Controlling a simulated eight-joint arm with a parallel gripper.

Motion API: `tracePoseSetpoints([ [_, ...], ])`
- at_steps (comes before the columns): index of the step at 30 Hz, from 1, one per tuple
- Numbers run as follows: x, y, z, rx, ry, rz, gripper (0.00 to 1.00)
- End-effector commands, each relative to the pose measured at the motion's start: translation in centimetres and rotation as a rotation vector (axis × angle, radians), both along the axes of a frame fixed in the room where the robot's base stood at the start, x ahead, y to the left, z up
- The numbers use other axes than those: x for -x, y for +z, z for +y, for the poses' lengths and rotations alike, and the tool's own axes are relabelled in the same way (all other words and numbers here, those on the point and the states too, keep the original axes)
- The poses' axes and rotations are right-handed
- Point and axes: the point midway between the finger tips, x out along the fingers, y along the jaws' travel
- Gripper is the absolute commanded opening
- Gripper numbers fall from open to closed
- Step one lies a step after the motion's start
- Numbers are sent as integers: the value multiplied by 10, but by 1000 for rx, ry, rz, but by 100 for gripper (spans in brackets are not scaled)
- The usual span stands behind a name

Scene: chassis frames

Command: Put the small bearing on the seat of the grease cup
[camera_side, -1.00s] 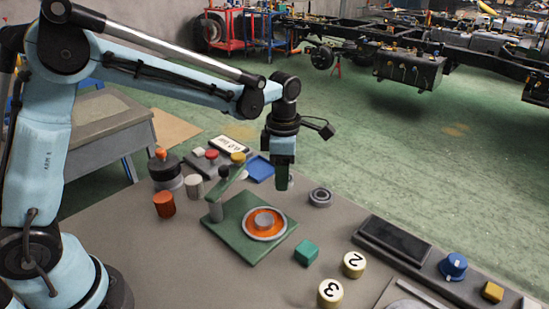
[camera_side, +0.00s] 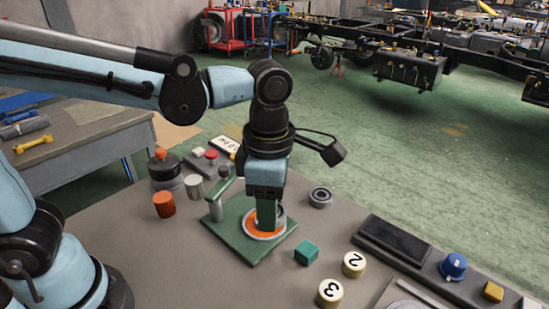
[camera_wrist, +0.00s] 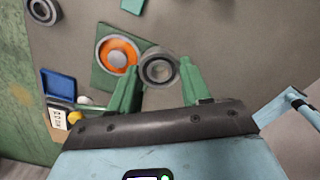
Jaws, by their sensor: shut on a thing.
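The grease cup is a green plate (camera_side: 248,252) with an orange ring (camera_side: 253,228) in a grey rim; in the wrist view its round grey seat (camera_wrist: 117,58) shows bare in the orange. My gripper (camera_side: 267,222) is over the plate in the side view and hides much of the ring. In the wrist view my gripper (camera_wrist: 159,67) is shut on the small bearing (camera_wrist: 158,71), a grey ring with a dark hole. The bearing appears to the right of the seat there and looks held above the plate. In the side view it is mostly hidden by the fingers.
Another bearing (camera_side: 320,197) lies right of the plate. A green block (camera_side: 306,253), two numbered caps (camera_side: 354,264) (camera_side: 330,292) and a dark tray (camera_side: 393,240) are at the front right.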

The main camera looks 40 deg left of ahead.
Motion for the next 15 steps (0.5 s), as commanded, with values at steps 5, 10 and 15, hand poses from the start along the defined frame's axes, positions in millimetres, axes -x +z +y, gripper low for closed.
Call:
tracePoseSetpoints([
  [5, 14, 0, -1, 0, -8, 0, 14],
  [10, -1, -14, 17, 0, -3, 0, 14],
  [15, -27, -35, 43, 0, -2, 0, 14],
])
